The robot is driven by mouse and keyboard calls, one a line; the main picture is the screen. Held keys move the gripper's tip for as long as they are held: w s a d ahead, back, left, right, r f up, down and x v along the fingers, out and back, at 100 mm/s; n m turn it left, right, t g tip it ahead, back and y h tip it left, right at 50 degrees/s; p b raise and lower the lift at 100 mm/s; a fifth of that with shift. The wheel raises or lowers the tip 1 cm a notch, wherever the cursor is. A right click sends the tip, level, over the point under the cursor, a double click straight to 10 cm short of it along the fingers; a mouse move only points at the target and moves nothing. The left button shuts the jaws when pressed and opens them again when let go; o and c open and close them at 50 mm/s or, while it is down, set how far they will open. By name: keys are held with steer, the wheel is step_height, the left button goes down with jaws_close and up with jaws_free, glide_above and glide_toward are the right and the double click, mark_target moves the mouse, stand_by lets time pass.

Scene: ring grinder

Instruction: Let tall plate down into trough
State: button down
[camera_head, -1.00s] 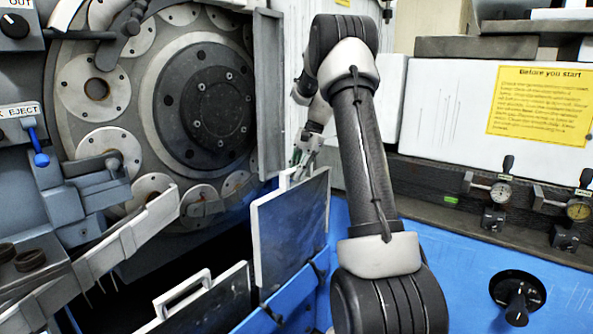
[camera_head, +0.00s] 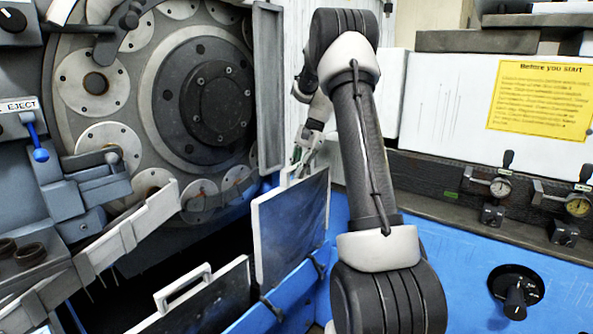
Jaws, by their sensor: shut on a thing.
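The tall plate (camera_head: 291,228) is a dark panel with a pale edge and a handle on top, standing upright in the middle of the view. My gripper (camera_head: 299,172) is shut on its top handle, partly hidden by the plate edge and my own arm. The plate's lower edge is close to the blue rim of the trough (camera_head: 312,272); I cannot tell whether it touches. A second dark plate (camera_head: 203,300) with a white handle stands in the trough at the lower left.
The grinder's round disc (camera_head: 205,95) fills the upper left. A grey panel edge (camera_head: 268,90) stands just behind the plate. A slanted pale rail (camera_head: 130,235) lies left of the trough opening. Gauges (camera_head: 578,207) and a black knob (camera_head: 516,290) are at the right.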

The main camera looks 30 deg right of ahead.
steer(key=shift+s+d, duration=0.15)
steer(key=shift+s, duration=0.25)
stand_by(0.3)
steer(key=c, duration=1.4)
jaws_free()
steer(key=v, duration=1.2)
